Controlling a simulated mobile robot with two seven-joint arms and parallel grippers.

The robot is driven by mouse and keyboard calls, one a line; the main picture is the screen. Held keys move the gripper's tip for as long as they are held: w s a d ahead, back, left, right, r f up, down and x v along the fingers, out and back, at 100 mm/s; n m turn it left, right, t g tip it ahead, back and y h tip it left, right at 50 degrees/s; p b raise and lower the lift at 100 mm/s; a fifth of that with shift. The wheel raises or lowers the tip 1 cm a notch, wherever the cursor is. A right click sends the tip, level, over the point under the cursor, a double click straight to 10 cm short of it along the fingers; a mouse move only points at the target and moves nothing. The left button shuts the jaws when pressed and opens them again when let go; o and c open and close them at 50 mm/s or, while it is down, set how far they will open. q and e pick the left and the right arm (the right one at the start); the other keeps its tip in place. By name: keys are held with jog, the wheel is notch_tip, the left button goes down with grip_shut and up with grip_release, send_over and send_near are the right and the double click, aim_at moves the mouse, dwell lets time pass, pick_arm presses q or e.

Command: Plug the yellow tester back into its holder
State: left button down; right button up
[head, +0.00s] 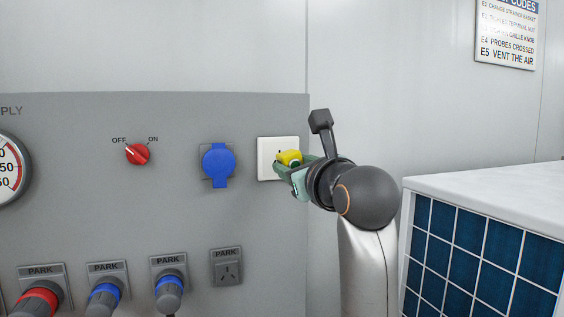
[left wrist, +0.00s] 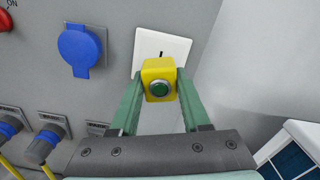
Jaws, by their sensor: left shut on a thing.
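The yellow tester (head: 288,157) is between the fingers of my left gripper (head: 290,170) at the white socket plate (head: 267,147) on the grey panel. In the left wrist view the yellow tester (left wrist: 158,69) shows a round green button facing me, with green fingers shut on both sides. A dark slot of the white plate (left wrist: 175,46) shows just above the tester. I cannot tell whether the tester's pins are in the plate or just in front of it. A grey PARK socket (head: 227,270) with slots is empty, lower left of the plate. My right gripper is not in view.
The grey panel (head: 80,200) also carries a red OFF/ON knob (head: 137,154), a blue capped socket (head: 218,163) and several parked plugs along the bottom. A white-topped counter with blue tiles (head: 480,250) stands at the right.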

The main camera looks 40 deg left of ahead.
pick_arm(q)
jog(key=shift+v, duration=1.05)
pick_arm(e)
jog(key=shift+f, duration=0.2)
